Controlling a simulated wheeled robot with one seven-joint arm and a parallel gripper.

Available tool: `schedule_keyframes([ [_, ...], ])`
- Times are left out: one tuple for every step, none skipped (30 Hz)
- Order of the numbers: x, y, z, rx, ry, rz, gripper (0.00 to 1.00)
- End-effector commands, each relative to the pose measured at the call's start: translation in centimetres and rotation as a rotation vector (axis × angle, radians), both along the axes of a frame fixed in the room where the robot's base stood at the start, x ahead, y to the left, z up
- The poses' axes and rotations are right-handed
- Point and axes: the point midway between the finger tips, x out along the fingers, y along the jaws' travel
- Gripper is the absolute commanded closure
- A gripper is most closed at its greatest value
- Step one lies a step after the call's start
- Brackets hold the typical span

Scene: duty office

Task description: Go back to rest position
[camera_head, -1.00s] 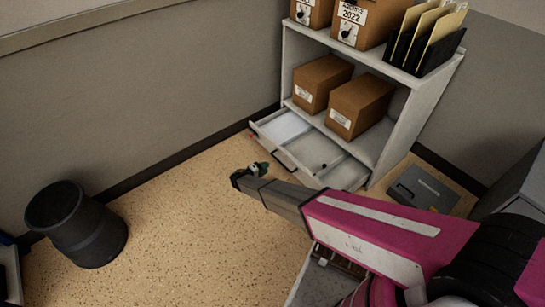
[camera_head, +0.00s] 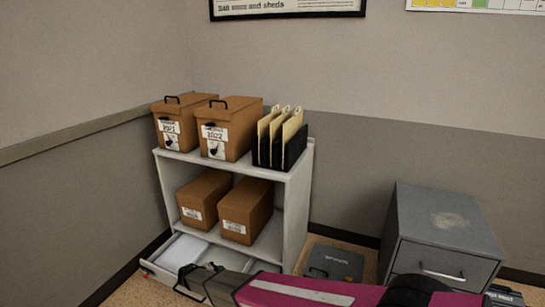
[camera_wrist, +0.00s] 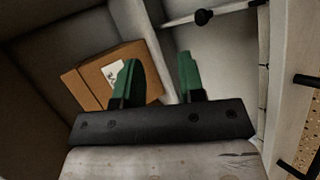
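My gripper (camera_wrist: 158,62) shows in the wrist view with its two green fingers spread apart and nothing between them. In the head view my gripper (camera_head: 200,270) is low in the picture, in front of the white shelf unit (camera_head: 297,215). The unit's bottom drawer (camera_head: 158,272) is pulled open, and the gripper overlaps part of it in the picture. I cannot tell whether they touch. My pink arm reaches in from the bottom right and hides part of the drawer.
Brown boxes (camera_head: 245,208) stand on the middle shelf; one box (camera_wrist: 90,85) also shows in the wrist view. More boxes (camera_head: 228,128) and a black folder holder (camera_head: 275,155) stand on top. A grey case (camera_head: 335,262) and grey cabinet (camera_head: 440,235) are at right.

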Motion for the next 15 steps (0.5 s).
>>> schedule_keyframes([
  [0.3, -2.3, 1.4, 0.02, 0.02, -0.034, 0.64],
  [0.5, -3.3, 1.9, 0.031, 0.032, -0.052, 0.64],
  [0.7, -4.6, 2.5, 0.047, 0.049, -0.076, 0.64],
  [0.9, -5.6, 3.0, 0.058, 0.062, -0.094, 0.64],
  [1.0, -6.6, 3.5, 0.07, 0.073, -0.111, 0.64],
  [1.2, -7.9, 4.2, 0.088, 0.089, -0.135, 0.64],
  [1.3, -8.9, 4.8, 0.1, 0.101, -0.151, 0.64],
  [1.4, -9.9, 5.2, 0.113, 0.113, -0.168, 0.64],
  [1.4, -11.2, 5.9, 0.132, 0.127, -0.191, 0.64],
  [1.5, -12.2, 6.4, 0.144, 0.138, -0.206, 0.64],
  [1.5, -13.1, 6.9, 0.16, 0.149, -0.223, 0.64],
  [1.5, -14.3, 7.5, 0.179, 0.162, -0.244, 0.64],
  [1.5, -15.3, 8.0, 0.193, 0.172, -0.259, 0.64],
  [1.5, -16.2, 8.5, 0.209, 0.183, -0.275, 0.64],
  [1.4, -17.4, 9.1, 0.229, 0.196, -0.295, 0.64],
])
